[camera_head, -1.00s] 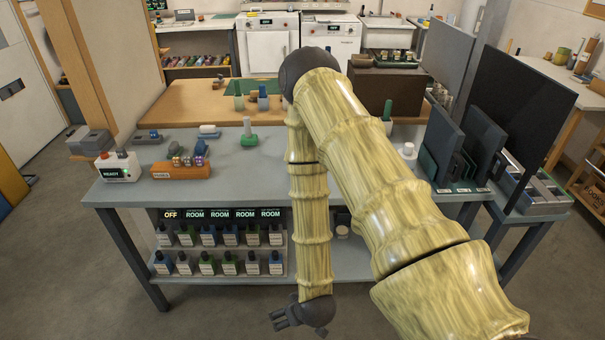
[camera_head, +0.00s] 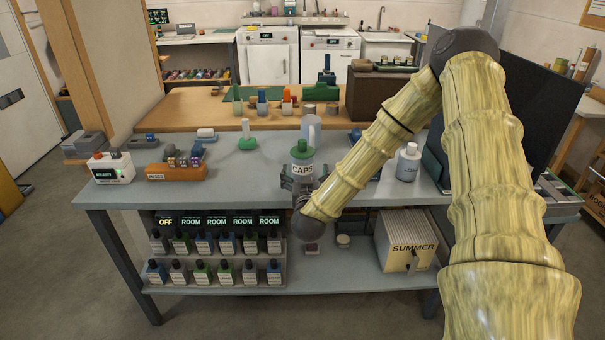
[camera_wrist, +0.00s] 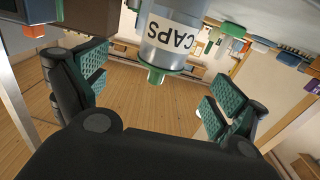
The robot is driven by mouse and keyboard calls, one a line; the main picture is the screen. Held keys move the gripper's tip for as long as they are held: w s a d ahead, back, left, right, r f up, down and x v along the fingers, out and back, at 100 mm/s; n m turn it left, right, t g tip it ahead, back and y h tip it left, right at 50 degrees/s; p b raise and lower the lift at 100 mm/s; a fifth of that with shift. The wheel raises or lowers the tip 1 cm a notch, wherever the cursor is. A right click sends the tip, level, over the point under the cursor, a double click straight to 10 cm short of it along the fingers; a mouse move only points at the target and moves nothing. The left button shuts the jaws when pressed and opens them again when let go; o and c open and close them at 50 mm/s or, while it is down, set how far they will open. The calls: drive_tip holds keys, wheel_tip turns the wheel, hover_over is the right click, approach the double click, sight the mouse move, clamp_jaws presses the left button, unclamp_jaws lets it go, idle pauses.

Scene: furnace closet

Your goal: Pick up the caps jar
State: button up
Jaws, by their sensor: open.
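The caps jar (camera_head: 302,168) is a clear jar with a green lid and a white "CAPS" label. In the wrist view the jar (camera_wrist: 175,42) appears upside down at the top centre. My gripper (camera_head: 302,187) is at the bench front, close to the jar and partly overlapping its lower part. Its green-padded fingers are spread wide and empty, one to each side of the jar in the wrist view. I cannot tell whether either finger touches the jar.
A clear handled vessel (camera_head: 311,128) stands just behind the jar. An orange fuse block (camera_head: 176,172) and a "READY" box (camera_head: 112,168) sit at left. Small bottles and a "SUMMER" box (camera_head: 405,242) fill the lower shelf.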

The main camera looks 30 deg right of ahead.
sight(303, 149)
drive_tip(key=x, duration=0.4)
drive_tip(key=shift+w+d+p, duration=0.15)
drive_tip(key=shift+w+p, duration=0.1)
drive_tip(key=shift+p, duration=0.15)
drive_tip(key=shift+a+p+x, duration=0.15)
drive_tip(key=shift+p+x, duration=0.25)
drive_tip(key=shift+x, duration=1.05)
drive_tip(key=shift+a+p+x, duration=0.1)
drive_tip(key=shift+p+x, duration=0.3)
drive_tip(key=shift+x, duration=1.05)
drive_tip(key=shift+w+f, duration=0.15)
drive_tip(key=shift+f, duration=0.05)
drive_tip(key=c, duration=1.7)
drive_tip(key=shift+c, duration=0.2)
drive_tip(key=shift+r, duration=0.1)
drive_tip(key=shift+r+b, duration=0.45)
drive_tip(key=shift+r, duration=1.25)
drive_tip(key=s+a+r+b, duration=0.1)
drive_tip(key=s+a+b, duration=0.1)
drive_tip(key=s, duration=1.3)
drive_tip(key=shift+s+a+r, duration=0.25)
drive_tip(key=shift+s+a, duration=0.15)
drive_tip(key=shift+a, duration=0.1)
